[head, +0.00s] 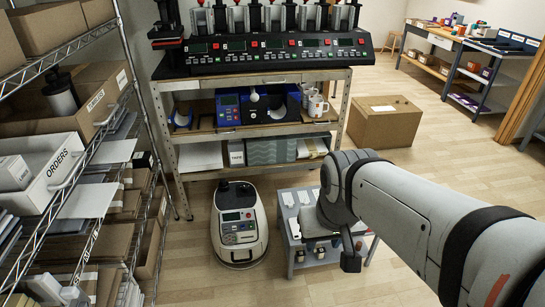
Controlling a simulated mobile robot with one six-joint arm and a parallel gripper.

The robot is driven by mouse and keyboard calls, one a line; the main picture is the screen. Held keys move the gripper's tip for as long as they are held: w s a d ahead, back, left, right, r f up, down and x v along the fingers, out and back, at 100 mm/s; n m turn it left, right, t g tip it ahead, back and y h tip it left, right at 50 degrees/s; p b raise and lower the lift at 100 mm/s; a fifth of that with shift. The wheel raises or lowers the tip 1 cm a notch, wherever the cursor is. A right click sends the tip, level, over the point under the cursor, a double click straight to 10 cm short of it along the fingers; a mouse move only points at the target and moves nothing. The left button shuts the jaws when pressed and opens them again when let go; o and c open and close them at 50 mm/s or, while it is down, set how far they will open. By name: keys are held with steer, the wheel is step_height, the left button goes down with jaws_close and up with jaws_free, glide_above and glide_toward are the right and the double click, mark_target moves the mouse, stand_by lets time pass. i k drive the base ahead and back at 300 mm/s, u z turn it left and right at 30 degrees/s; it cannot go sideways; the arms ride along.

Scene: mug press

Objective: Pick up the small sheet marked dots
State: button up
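No sheet marked dots can be made out in the head view. Small pale pieces (289,198) lie on the top of a low grey cart (294,232), too small to read any marking. My arm reaches in from the right and covers much of the cart's top. The dark end of my gripper (351,263) hangs at the front of the cart. Its fingers are not clear, so I cannot tell whether it is open, shut or holding anything.
A white machine (240,222) stands on the floor left of the cart. Behind is a metal bench (262,76) with a multi-station press (270,52) and mugs (317,104). A cardboard box (385,121) stands right of it. Wire shelving fills the left. Floor at right is mostly clear.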

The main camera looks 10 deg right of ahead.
mark_target(287, 196)
steer(key=i, duration=1.65)
steer(key=u, duration=0.05)
